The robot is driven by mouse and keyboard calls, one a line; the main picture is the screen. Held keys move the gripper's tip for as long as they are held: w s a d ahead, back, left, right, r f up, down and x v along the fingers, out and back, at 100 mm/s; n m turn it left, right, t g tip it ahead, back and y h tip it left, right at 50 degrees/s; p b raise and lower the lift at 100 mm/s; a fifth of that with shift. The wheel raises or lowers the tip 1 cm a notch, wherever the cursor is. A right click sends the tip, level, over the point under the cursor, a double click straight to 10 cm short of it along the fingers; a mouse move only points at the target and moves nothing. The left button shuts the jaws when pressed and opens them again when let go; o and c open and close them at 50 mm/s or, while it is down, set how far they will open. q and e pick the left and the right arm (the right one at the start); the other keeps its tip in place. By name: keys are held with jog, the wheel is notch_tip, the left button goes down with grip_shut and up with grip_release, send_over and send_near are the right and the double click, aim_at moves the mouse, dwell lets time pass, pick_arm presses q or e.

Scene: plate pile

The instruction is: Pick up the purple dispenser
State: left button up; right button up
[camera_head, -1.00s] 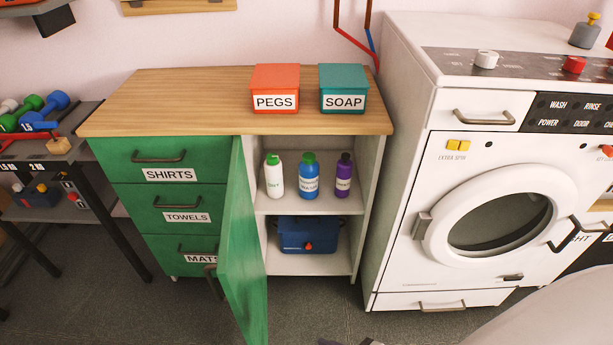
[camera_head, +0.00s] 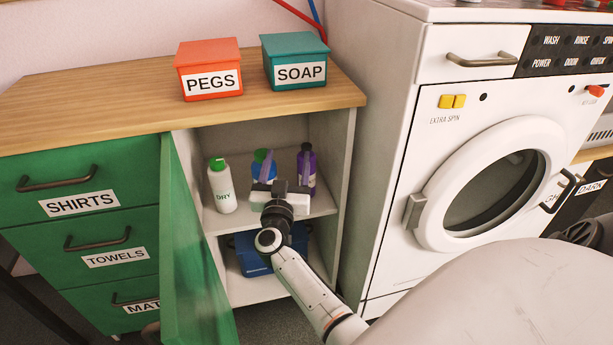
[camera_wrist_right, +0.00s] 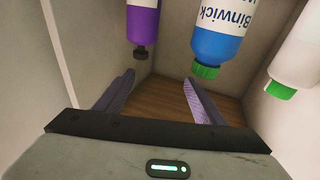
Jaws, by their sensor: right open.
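The purple dispenser (camera_head: 313,170), with a dark cap, stands at the right of the open cabinet's upper shelf. In the right wrist view, which looks upside down, the purple dispenser (camera_wrist_right: 143,20) is at the top, left of centre. My right gripper (camera_head: 286,164) is open and empty inside the cabinet opening. Its fingers partly cover the purple dispenser and the blue bottle in the head view. In the wrist view, the fingers of my right gripper (camera_wrist_right: 158,84) are spread, with nothing between them. My left gripper is not in view.
A blue bottle (camera_head: 259,168) stands left of the dispenser, and a white bottle (camera_head: 222,186) farther left. The open green door (camera_head: 188,250) is left of my arm. A blue box (camera_head: 255,262) sits on the lower shelf. The washing machine (camera_head: 400,210) stands at the right.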

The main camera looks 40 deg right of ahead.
notch_tip(320, 180, down, 6)
jog(key=s+m+g, duration=0.1)
jog(key=s+g, duration=0.1)
jog(key=g, duration=0.1)
jog(key=s+b+x, duration=0.1)
jog(key=b+x, duration=0.7)
jog(key=x, duration=0.2)
jog(key=shift+d+m+b, duration=0.3)
jog(key=shift+d+b, duration=0.05)
jog(key=shift+d, duration=0.15)
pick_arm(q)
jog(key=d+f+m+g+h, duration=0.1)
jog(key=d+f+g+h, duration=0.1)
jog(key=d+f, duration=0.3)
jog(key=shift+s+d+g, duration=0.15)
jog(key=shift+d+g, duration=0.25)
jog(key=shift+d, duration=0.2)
pick_arm(e)
jog(key=shift+r, duration=0.25)
grip_shut()
